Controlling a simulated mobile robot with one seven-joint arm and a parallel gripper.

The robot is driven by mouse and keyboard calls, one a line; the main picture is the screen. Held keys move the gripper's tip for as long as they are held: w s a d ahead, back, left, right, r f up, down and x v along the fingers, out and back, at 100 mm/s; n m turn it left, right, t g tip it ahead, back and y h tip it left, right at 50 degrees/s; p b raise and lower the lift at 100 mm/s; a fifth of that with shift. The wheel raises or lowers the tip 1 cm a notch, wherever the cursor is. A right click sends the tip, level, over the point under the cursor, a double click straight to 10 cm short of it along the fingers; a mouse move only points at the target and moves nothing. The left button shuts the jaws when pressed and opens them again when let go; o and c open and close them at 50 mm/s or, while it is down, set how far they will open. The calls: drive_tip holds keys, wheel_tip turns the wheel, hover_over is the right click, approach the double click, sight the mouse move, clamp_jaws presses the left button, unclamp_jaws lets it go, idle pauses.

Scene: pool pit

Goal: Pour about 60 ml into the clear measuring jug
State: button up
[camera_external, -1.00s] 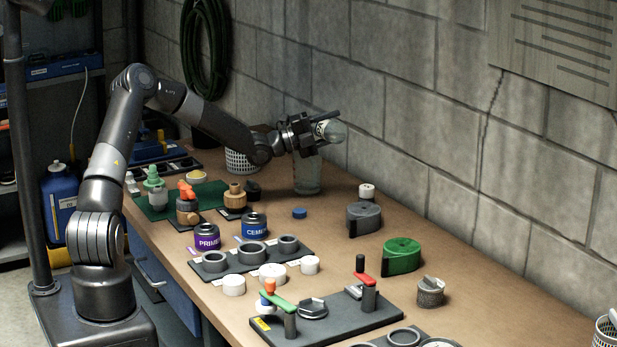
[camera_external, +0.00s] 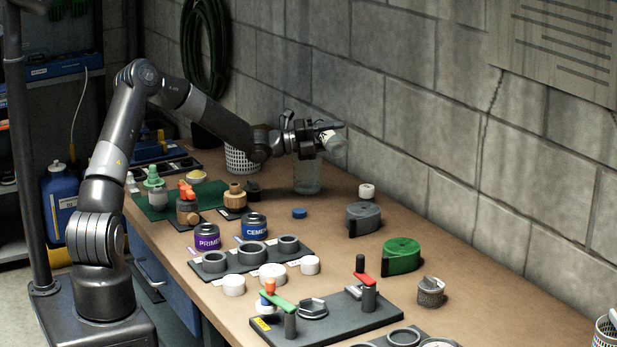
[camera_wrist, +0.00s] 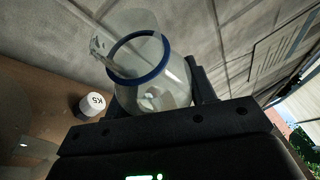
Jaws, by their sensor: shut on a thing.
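In the wrist view the clear vessel (camera_wrist: 160,92) with a blue ring sits between my fingers. Its contents are hard to make out. The clear measuring jug (camera_external: 307,179) stands upright on the bench, below and slightly left of the gripper. Its upper part is hard to separate from the arm and wall, and I cannot read its level. I cannot tell whether liquid is flowing.
A blue cap (camera_external: 299,213) lies in front of the jug. A white perforated basket (camera_external: 240,160) stands left of it. A grey tape-like roll (camera_external: 363,217) and a small white cap (camera_external: 366,191) stand to the right. The block wall (camera_external: 420,120) is close behind.

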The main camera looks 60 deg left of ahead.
drive_tip(key=shift+m+g, duration=0.4)
drive_tip(key=shift+m, duration=0.2)
idle(1.4)
drive_tip(key=shift+r+m, duration=0.1)
drive_tip(key=shift+m, duration=0.2)
drive_tip(key=shift+a+f+m+g, duration=0.4)
drive_tip(key=shift+f+m+g, duration=0.15)
drive_tip(key=shift+m, duration=0.45)
drive_tip(key=shift+a+r+m+g+y, duration=0.25)
drive_tip(key=shift+m+y, duration=0.15)
drive_tip(key=shift+m, duration=0.2)
drive_tip(key=shift+a+f+m+g+y, duration=0.1)
drive_tip(key=shift+f+m+g+y, duration=0.25)
drive_tip(key=shift+f+m, duration=0.5)
drive_tip(key=shift+d+f+m+g+y, duration=0.4)
drive_tip(key=shift+f+m+y, duration=0.2)
drive_tip(key=shift+m, duration=0.45)
drive_tip(key=shift+d+m+y, duration=0.15)
drive_tip(key=shift+m+y, duration=0.3)
drive_tip(key=shift+m, duration=0.15)
drive_tip(key=shift+r+m+g+y, duration=0.35)
drive_tip(key=shift+r+m+y, duration=0.2)
drive_tip(key=shift+m+y, duration=0.15)
